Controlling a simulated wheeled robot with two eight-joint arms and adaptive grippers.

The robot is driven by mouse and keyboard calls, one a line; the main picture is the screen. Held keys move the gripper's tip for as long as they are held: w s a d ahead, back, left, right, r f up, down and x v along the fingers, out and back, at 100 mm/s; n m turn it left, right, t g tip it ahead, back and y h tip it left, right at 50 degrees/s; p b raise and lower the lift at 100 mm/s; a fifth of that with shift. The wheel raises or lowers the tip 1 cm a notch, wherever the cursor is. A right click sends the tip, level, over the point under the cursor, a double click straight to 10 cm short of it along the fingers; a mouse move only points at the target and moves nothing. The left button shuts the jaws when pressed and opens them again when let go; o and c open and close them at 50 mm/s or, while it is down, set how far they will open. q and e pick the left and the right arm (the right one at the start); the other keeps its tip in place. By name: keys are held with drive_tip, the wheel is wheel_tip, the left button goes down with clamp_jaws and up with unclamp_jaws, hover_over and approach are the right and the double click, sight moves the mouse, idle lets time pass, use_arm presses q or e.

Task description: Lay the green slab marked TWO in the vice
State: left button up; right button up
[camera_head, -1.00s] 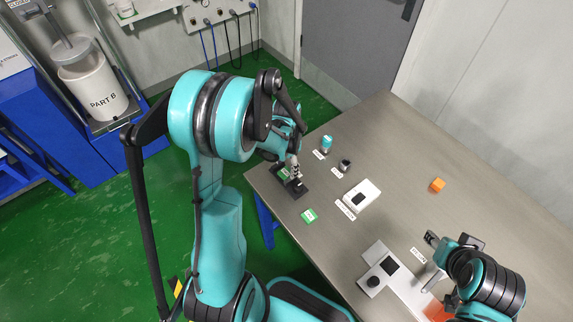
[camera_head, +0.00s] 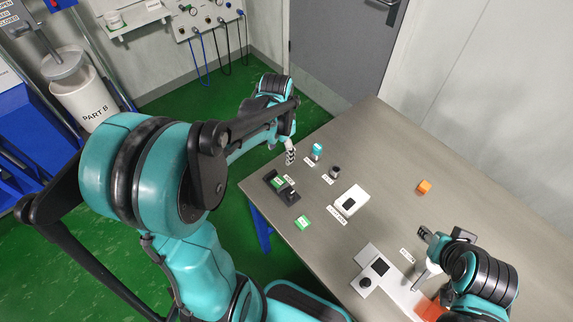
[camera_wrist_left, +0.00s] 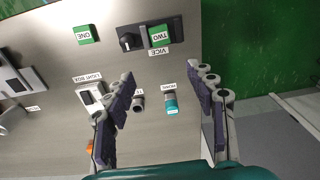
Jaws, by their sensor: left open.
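The green slab marked TWO (camera_wrist_left: 160,36) lies in the dark vice (camera_wrist_left: 180,28), beside its black knob, in the left wrist view. In the head view the slab (camera_head: 278,182) shows small in the vice (camera_head: 270,175) near the table's left edge. My left gripper (camera_head: 290,157) is above the table's edge, behind the vice and apart from it. Its fingers (camera_wrist_left: 163,108) are spread with nothing between them. My right gripper (camera_head: 426,238) is over the right front of the table; its jaws are too small to read.
A second green slab, marked ONE (camera_head: 303,222), lies on the table (camera_head: 400,150) in front of the vice. A teal-capped bottle (camera_head: 317,151), a dark round item (camera_head: 334,172) and a white light box (camera_head: 351,200) stand nearby. An orange block (camera_head: 424,186) lies farther right.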

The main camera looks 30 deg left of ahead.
use_arm(q)
drive_tip(key=s+d+r+n+t, duration=0.4)
drive_tip(key=s+d+r+t, duration=0.2)
drive_tip(key=s+d, duration=0.3)
drive_tip(key=shift+s+d+r+t, duration=0.25)
drive_tip(key=shift+s+r+t, duration=0.05)
drive_tip(key=shift+s+r, duration=0.45)
drive_tip(key=shift+f, duration=0.1)
